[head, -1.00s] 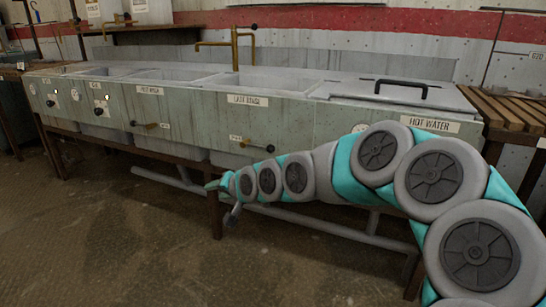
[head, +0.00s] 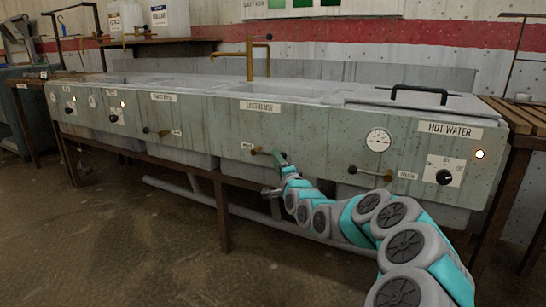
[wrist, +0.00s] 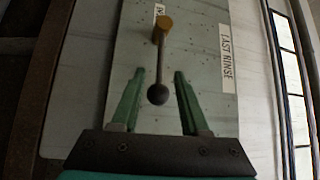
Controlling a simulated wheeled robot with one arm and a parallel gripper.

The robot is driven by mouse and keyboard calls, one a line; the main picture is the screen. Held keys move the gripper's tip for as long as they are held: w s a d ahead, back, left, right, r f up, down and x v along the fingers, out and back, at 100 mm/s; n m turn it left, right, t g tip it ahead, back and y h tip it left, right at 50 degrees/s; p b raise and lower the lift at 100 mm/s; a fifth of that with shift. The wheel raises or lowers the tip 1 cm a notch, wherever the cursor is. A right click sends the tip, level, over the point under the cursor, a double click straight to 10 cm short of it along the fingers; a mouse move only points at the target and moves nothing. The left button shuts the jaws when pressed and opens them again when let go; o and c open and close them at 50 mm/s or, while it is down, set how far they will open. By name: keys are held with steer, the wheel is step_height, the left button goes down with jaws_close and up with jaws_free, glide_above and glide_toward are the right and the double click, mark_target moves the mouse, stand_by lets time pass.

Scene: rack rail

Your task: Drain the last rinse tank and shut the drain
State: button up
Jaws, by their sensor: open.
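The last rinse tank is the basin (head: 290,87) behind the "LAST RINSE" label (head: 260,106) on the grey-green front panel. Its water level cannot be made out. Below the label is its drain lever (head: 258,150), with a brass pivot and a dark handle lying roughly level, pointing right. My gripper (head: 282,158) is at the handle's end. In the wrist view, my open gripper (wrist: 159,74) has its green fingers on either side of the lever's black ball (wrist: 158,94), with gaps on both sides. The brass pivot (wrist: 161,27) lies beyond the fingertips.
Similar levers sit to the left (head: 157,132) and under the hot water tank on the right (head: 370,172). A gauge (head: 378,140) and a knob (head: 444,177) are on the right panel. A brass tap (head: 250,60) stands behind the basins. Floor space in front is open.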

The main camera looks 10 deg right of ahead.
steer(key=shift+x, duration=2.25)
jaws_close()
steer(key=shift+f, duration=0.1)
